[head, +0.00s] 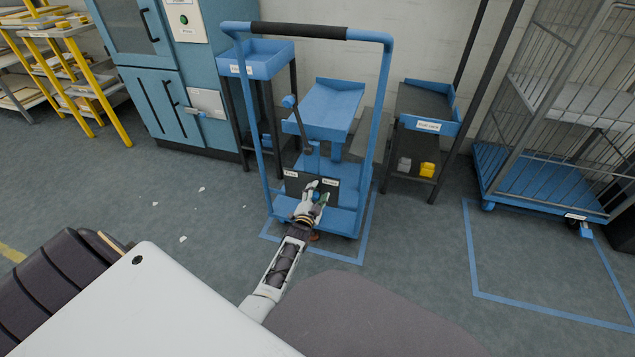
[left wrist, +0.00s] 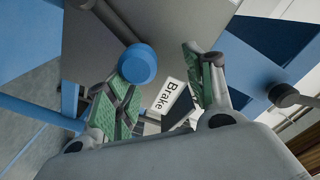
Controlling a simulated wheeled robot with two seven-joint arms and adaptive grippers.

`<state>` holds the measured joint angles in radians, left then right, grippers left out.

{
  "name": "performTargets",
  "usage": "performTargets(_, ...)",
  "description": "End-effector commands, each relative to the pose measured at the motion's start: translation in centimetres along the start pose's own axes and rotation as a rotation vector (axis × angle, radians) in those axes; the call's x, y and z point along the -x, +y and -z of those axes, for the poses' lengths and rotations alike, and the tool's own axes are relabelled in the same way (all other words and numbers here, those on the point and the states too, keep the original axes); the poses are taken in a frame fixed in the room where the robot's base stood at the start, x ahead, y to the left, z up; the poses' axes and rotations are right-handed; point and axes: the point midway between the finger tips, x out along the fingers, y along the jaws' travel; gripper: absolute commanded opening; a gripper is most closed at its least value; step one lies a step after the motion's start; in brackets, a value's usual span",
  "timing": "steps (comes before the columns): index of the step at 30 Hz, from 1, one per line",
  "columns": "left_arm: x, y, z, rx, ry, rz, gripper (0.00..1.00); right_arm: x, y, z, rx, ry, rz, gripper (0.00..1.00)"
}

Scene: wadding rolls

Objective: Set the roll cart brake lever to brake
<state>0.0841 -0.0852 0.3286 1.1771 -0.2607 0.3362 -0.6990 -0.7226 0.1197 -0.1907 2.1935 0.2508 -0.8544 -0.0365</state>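The blue roll cart (head: 334,222) stands ahead of me, with a dark panel across its lower front. In the left wrist view a round blue knob (left wrist: 137,63) on a grey rod is near the left finger. A white label reading "Brake" (left wrist: 168,96) shows beyond the fingers. My left gripper (head: 318,187) is open at the panel; its green-padded fingers (left wrist: 160,90) are spread apart. Whether a finger touches the knob I cannot tell. My right gripper is not in view.
A taller lever with a blue knob (head: 289,101) rises behind the panel. Blue-topped stands (head: 262,62) and (head: 430,125) flank the cart. A wire cage trolley (head: 540,170) stands at the right. The floor left of the cart is mostly clear, with white scraps.

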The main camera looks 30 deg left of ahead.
Motion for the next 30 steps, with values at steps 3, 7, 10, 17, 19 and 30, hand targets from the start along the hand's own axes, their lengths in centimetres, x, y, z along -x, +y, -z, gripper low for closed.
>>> performTargets(3,-0.1,-1.0,1.0,0.0,0.008,0.007,0.51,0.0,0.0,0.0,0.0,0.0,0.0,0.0)
performTargets(7,-0.1,-1.8,1.7,0.001,0.006,0.006,0.51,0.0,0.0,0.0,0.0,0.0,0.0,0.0)
performTargets(10,-0.1,-2.4,2.2,0.0,0.006,0.005,0.51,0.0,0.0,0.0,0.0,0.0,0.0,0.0)
performTargets(17,-0.1,-3.8,3.5,-0.001,0.006,0.004,0.51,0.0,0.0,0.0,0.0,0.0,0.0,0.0)
performTargets(19,0.0,-4.1,3.9,-0.001,0.005,0.003,0.51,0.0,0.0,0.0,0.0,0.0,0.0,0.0)
performTargets(30,0.0,-4.8,4.5,0.0,0.004,0.002,0.51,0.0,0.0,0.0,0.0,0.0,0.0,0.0)
